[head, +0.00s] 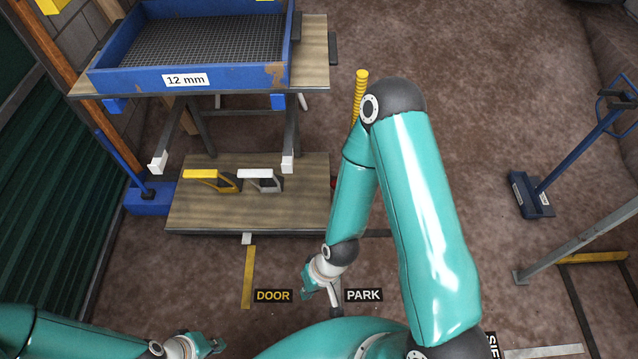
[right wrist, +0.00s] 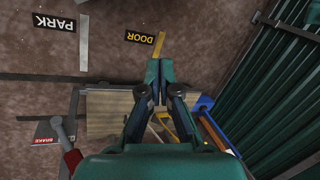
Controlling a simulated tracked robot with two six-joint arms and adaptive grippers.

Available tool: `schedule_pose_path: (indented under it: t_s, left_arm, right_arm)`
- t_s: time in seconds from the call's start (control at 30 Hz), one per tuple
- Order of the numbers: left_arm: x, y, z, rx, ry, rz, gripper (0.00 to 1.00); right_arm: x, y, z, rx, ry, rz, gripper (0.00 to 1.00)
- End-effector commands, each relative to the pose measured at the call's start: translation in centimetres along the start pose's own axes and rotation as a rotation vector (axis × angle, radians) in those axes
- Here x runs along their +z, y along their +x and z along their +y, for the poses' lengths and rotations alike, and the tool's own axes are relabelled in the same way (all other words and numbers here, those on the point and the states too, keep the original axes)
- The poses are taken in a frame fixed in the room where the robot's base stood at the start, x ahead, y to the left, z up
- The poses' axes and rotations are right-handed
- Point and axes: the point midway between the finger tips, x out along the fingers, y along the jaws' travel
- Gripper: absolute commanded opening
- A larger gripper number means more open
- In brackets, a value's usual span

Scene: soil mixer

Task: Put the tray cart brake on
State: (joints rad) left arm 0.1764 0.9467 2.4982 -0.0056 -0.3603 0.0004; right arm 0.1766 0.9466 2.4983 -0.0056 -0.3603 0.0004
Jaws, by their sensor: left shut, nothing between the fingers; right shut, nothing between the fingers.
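A red-and-white BRAKE plate (right wrist: 46,131) lies at the lower left of the right wrist view. A grey lever with a rounded knob (right wrist: 56,122) and a red part (right wrist: 72,158) stand beside it. I cannot tell the lever's setting. In the head view my arm hides most of this area. The low wooden deck (head: 200,215), apparently the cart's, carries a yellow-handled and a white-handled tool. My right gripper (head: 310,282) is shut and empty in front of the deck; its fingers also show in the right wrist view (right wrist: 159,70), apart from the lever. My left gripper (head: 215,346) is shut and empty.
A blue 12 mm sieve (head: 185,78) sits on the upper wooden board (head: 315,50). DOOR (head: 273,296) and PARK (head: 363,295) labels lie on the floor by painted strips. A blue-based post (head: 530,193) stands right. A green corrugated wall (head: 40,190) borders the left.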

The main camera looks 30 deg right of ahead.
Motion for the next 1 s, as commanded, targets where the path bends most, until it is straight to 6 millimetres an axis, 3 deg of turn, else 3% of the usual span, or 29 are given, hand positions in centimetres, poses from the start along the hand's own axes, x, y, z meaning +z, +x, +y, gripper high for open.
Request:
schedule_pose_path:
  t_s: [0.37,0.53,0.67,0.77,0.9,1.0]
  left_arm:
    - [0.1,0.0,0.0,0.0,0.0,-0.002,0.0]
    - [0.0,1.5,-0.6,0.0,0.0,-0.001,0.0]
    - [0.0,4.6,-1.7,0.0,0.0,-0.001,0.0]
    - [0.0,8.0,-2.9,0.0,0.0,-0.001,0.0]
    - [0.0,13.4,-4.8,0.0,0.0,-0.001,0.0]
    - [0.0,17.1,-6.2,0.0,0.0,-0.001,0.0]
  right_arm:
    - [0.0,0.0,0.0,0.0,0.0,-0.001,0.0]
    - [-1.4,1.7,0.7,0.01,-0.045,0.049,0.0]
    - [-4.8,4.9,2.1,0.048,-0.16,0.171,0.0]
    - [-8.7,8.1,3.6,0.124,-0.298,0.311,0.0]
    - [-14.8,11.8,6.4,0.328,-0.532,0.521,0.0]
    - [-18.6,13.4,8.5,0.535,-0.697,0.637,0.0]
